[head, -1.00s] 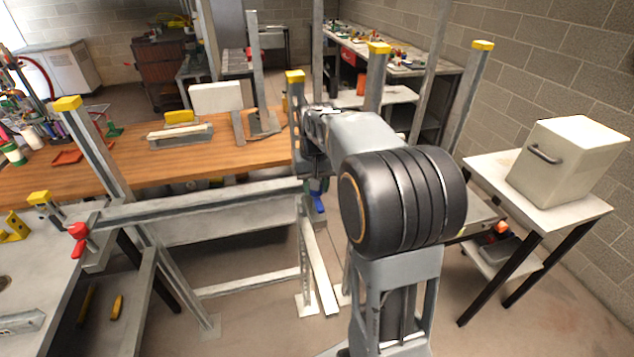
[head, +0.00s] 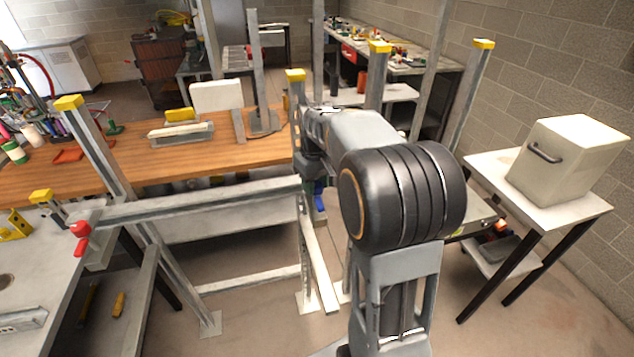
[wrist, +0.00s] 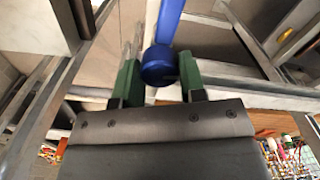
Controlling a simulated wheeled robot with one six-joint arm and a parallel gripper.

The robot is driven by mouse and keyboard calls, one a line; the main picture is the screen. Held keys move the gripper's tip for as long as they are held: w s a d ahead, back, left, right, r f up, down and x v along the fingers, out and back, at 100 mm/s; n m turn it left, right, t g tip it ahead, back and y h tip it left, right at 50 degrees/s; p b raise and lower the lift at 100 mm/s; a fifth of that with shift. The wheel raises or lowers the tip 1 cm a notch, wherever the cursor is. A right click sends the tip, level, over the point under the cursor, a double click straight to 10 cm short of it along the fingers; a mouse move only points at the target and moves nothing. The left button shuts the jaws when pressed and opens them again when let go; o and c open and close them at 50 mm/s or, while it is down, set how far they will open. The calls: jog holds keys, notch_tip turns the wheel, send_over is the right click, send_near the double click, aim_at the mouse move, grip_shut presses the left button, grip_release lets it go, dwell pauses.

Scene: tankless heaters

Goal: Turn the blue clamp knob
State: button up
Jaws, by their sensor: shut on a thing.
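The blue clamp knob (wrist: 159,66) sits between the green fingertips of my gripper (wrist: 158,82) in the wrist view, with a blue bar running up from its round hub. My gripper is shut on it. In the head view, the blue knob (head: 319,198) shows as a small patch beside the upright of the grey metal frame (head: 200,202), under my arm. My arm hides most of the gripper and the clamp body there.
A red clamp knob (head: 81,238) is at the frame's left end. A wooden bench (head: 220,152) stands behind the frame. A cream box (head: 568,160) rests on a small white table (head: 480,178) at the right. Yellow-capped posts (head: 376,80) rise around my arm.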

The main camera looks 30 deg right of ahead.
aim_at(316, 184)
jog(key=shift+f, duration=0.1)
jog(key=o, duration=0.9)
jog(key=shift+r, duration=0.2)
notch_tip(316, 184, up, 14)
jog(key=shift+f, duration=0.2)
dwell(0.3)
